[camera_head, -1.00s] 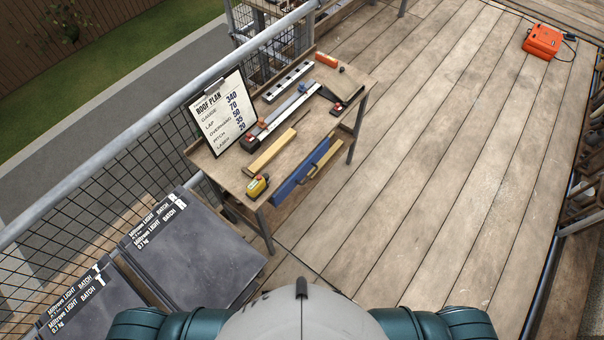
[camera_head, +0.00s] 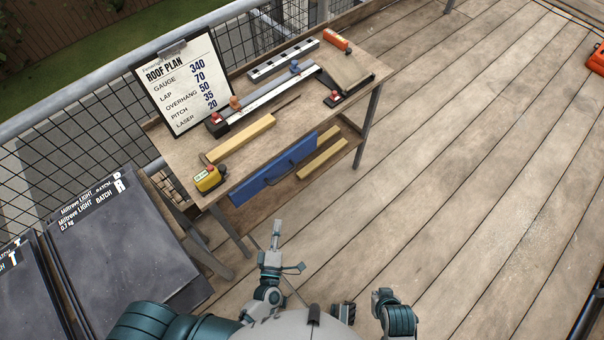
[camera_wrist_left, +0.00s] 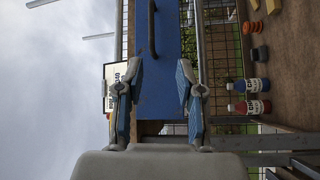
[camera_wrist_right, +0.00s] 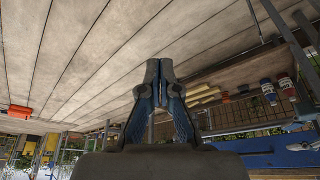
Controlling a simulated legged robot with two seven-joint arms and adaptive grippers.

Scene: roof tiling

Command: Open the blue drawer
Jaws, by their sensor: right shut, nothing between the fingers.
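The blue drawer (camera_head: 265,182) sits under the front edge of the wooden workbench (camera_head: 160,150). Its front carries a dark bar handle (camera_head: 292,168), and no gap around it is clear. In the left wrist view, the blue front (camera_wrist_left: 158,95) and handle (camera_wrist_left: 152,30) show ahead, between my fingers. In the head view my left gripper (camera_head: 277,230) is in front of and below the drawer. My right gripper (camera_wrist_right: 159,65) is shut and empty, over the deck, away from the drawer.
Wooden battens (camera_head: 320,160) lie beside the drawer. Dark tile stacks (camera_head: 130,250) stand at left.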

